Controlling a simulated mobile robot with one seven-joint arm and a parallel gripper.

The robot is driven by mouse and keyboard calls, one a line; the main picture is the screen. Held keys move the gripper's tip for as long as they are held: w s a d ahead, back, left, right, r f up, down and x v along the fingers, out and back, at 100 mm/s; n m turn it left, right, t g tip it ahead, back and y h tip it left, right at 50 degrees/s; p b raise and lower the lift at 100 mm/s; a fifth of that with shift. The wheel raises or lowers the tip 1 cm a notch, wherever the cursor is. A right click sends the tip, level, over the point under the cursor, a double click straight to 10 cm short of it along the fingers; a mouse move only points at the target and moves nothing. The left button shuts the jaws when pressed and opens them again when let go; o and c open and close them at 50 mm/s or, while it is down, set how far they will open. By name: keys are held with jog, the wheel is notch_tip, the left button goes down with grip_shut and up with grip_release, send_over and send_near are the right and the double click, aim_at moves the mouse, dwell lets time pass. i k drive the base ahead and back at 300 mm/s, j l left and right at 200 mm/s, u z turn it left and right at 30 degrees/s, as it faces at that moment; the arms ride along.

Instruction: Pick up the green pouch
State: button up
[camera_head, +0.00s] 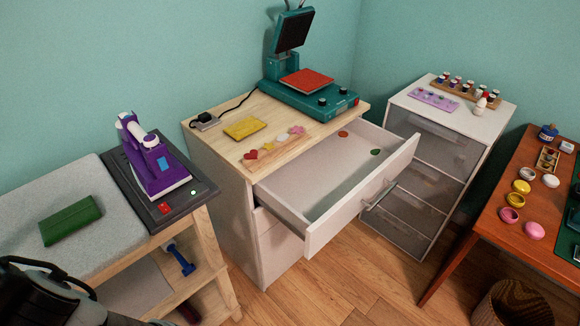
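The green pouch (70,220) lies flat on the grey padded top (120,240) of a wooden table at the left. It is a dark green, roughly rectangular piece, fully visible with clear padding around it. Black and grey links of my arm show at the lower left corner, in front of the pouch and apart from it in the picture. My gripper's fingers do not show.
A purple iron (152,165) stands on a dark plate right of the pouch. A white drawer (335,218) is pulled out from the middle cabinet, under a teal heat press (310,98). An orange-brown table (520,225) stands at the right. Wooden floor (370,290) shows between.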

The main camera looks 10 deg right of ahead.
aim_at(64, 222)
jog(key=j+u, duration=0.4)
jog(key=i+j+u, duration=0.15)
jog(key=j+u, duration=0.25)
jog(key=i+j+u, duration=0.15)
jog(key=u, duration=0.25)
